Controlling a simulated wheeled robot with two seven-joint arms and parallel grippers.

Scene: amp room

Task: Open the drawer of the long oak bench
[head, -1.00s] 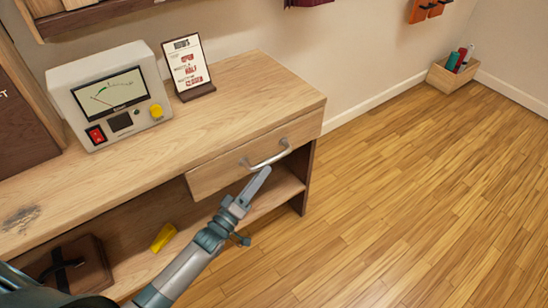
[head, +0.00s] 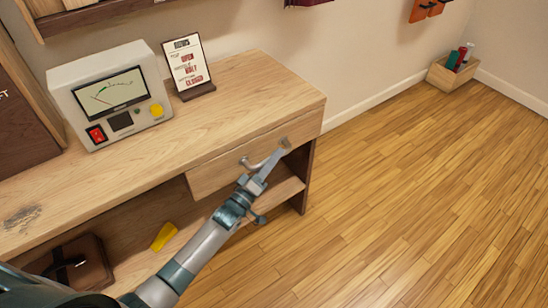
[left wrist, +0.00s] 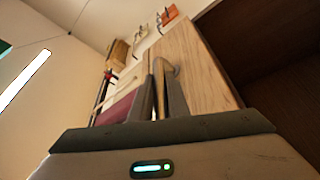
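The long oak bench (head: 140,123) runs along the wall on the left. A curved metal handle (head: 247,162) is on the drawer front, partly hidden by my gripper. My left gripper (head: 277,159) is at the handle's right part. In the left wrist view the two fingers (left wrist: 160,95) stand close together with the handle (left wrist: 159,72) between them, filling the narrow gap. They look shut on it. My right gripper is not in view.
A meter box (head: 110,95) and a small sign (head: 188,66) stand on the bench top. A yellow item (head: 163,236) lies on the lower shelf. A wooden box (head: 455,75) sits at the far wall. The floor on the right is clear.

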